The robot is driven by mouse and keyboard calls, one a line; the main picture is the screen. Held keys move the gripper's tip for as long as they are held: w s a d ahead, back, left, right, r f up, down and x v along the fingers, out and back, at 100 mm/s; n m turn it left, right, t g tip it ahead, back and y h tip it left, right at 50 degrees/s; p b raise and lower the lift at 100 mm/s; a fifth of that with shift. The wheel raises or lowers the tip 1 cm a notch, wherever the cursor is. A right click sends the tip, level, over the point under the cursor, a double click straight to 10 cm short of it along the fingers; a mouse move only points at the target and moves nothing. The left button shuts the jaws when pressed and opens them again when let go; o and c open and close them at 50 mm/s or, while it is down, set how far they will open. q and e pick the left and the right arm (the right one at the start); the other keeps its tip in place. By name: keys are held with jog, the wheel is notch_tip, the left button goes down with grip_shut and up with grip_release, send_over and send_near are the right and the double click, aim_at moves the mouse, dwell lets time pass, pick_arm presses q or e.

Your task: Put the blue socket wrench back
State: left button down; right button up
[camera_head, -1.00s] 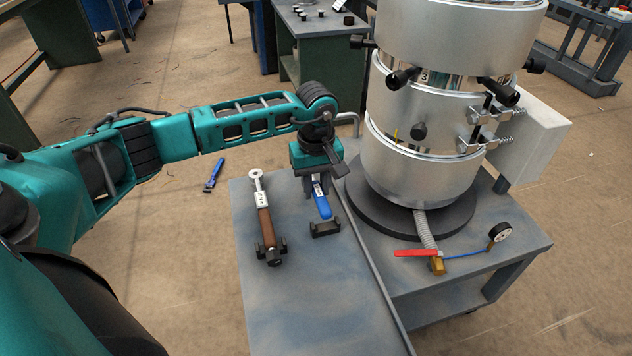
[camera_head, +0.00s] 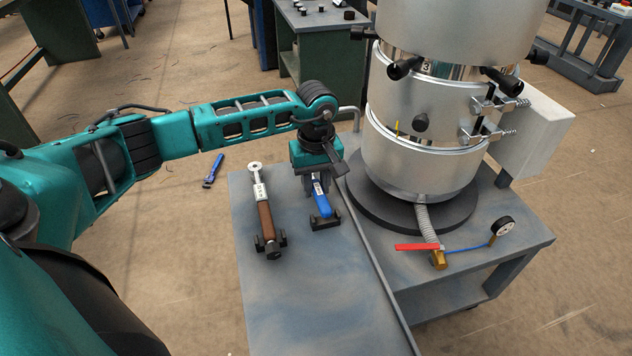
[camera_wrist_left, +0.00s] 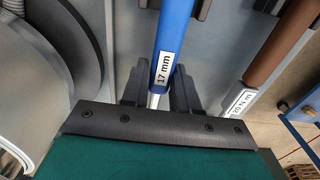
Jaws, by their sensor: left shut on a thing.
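The blue socket wrench (camera_head: 322,203) has a blue handle with a "17 mm" label, which also shows in the left wrist view (camera_wrist_left: 173,35). My left gripper (camera_head: 318,181) is shut on it near the label, above the grey table's left part; its dark fingers flank the shaft in the wrist view (camera_wrist_left: 157,92). The handle's free end is at a black holder (camera_head: 326,223) on the table, between its uprights as seen from the head. I cannot tell whether the handle rests fully in it. The wrench's head is hidden by the gripper. My right gripper is out of view.
A brown-handled torque wrench (camera_head: 266,217) lies in its own black holder just left. A large silver extruder cylinder (camera_head: 420,160) stands close on the right, with a red-handled valve (camera_head: 418,247) at its foot. The table's front is clear. A blue tool (camera_head: 213,170) lies on the floor.

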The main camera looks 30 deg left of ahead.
pick_arm(q)
jog(key=shift+f+b, duration=0.6)
jog(key=shift+f, duration=0.2)
jog(key=shift+r, duration=0.1)
jog(key=c, duration=0.8)
grip_release()
notch_tip(320, 180, up, 13)
jog(key=p, duration=0.2)
jog(key=shift+p, duration=0.3)
jog(key=shift+s, duration=0.1)
